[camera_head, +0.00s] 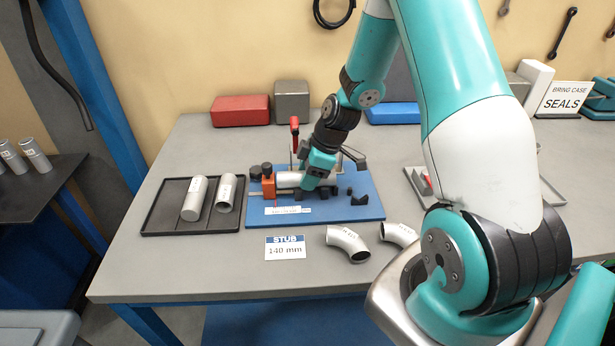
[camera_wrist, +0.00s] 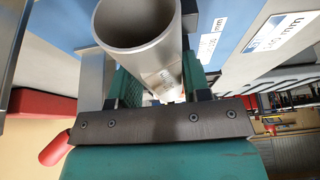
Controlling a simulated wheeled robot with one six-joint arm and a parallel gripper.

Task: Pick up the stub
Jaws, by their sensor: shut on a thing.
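A silvery tube, the stub (camera_head: 288,180), lies on the blue fixture plate (camera_head: 345,211), its left end by an orange block (camera_head: 268,186). My gripper (camera_head: 317,178) reaches down over its right part and is shut on it. A card (camera_head: 285,247) in front reads "STUB 140 mm". I cannot tell whether the stub touches the plate.
A black tray (camera_head: 168,224) at left holds two more tubes (camera_head: 195,198). Two curved elbows (camera_head: 347,243) lie in front of the plate. A red-handled clamp (camera_head: 294,131) stands behind the stub. A red box (camera_head: 240,110) and a grey block (camera_head: 292,101) stand at the back.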

